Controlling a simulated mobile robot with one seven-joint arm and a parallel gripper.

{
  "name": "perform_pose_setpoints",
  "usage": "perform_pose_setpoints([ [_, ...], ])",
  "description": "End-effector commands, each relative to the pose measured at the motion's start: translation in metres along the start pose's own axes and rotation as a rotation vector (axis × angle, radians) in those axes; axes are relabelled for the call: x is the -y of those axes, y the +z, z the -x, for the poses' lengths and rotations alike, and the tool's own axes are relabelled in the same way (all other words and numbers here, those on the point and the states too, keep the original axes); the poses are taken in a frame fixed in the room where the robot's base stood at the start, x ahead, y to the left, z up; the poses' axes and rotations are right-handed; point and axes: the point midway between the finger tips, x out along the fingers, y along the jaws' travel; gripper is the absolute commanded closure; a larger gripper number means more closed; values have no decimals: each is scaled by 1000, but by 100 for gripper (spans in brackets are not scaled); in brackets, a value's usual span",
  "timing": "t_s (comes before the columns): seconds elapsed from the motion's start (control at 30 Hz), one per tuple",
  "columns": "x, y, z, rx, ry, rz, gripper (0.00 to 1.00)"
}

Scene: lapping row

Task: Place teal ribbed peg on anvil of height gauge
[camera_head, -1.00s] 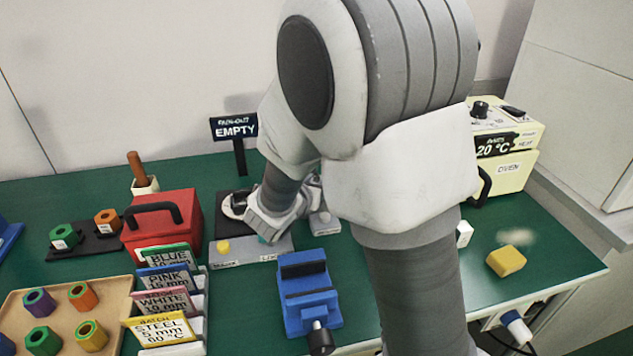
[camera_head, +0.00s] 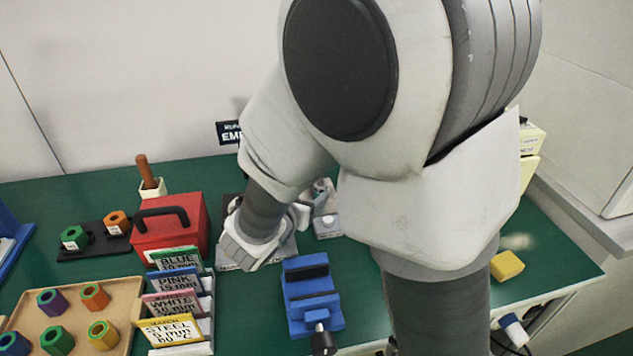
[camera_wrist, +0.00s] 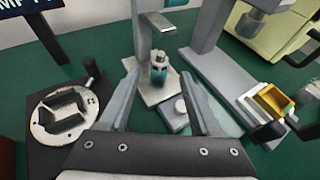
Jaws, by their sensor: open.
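The teal ribbed peg (camera_wrist: 160,73) stands upright in the wrist view, with a metal top and a darker ribbed body. It is on the pale grey base (camera_wrist: 150,97) of a stand with a post and overhanging arm (camera_wrist: 158,20), which looks like the height gauge. My gripper (camera_wrist: 158,69) is open, one finger to each side of the peg in the picture, with gaps between fingers and peg. The peg seems just beyond the fingertips. In the head view my arm hides most of the gauge; only its grey front block (camera_head: 327,227) shows clearly.
A black fixture with a round metal ring (camera_wrist: 65,118) is at left in the wrist view. A blue vise (camera_head: 311,296), red box (camera_head: 168,235) and card rack (camera_head: 180,300) stand in front.

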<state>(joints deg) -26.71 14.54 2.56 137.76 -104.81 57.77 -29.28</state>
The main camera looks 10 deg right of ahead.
Motion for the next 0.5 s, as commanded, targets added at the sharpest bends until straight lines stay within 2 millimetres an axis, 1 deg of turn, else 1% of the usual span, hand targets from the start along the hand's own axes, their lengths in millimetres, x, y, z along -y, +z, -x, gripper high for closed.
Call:
perform_pose_setpoints([
  [0.03, 0, 3, 12, 1, 3, 2, 36],
  [0.1, -1, 2, 22, 1, 3, 1, 36],
  [0.2, 0, 1, 34, 0, 2, 2, 36],
  [0.33, 4, 3, 40, -3, -13, -21, 36],
  [0.37, 8, 4, 40, -6, -25, -40, 36],
  [0.43, 22, 10, 41, -17, -69, -111, 36],
  [0.47, 31, 13, 41, -25, -95, -154, 36],
  [0.5, 44, 18, 42, -36, -135, -222, 36],
])
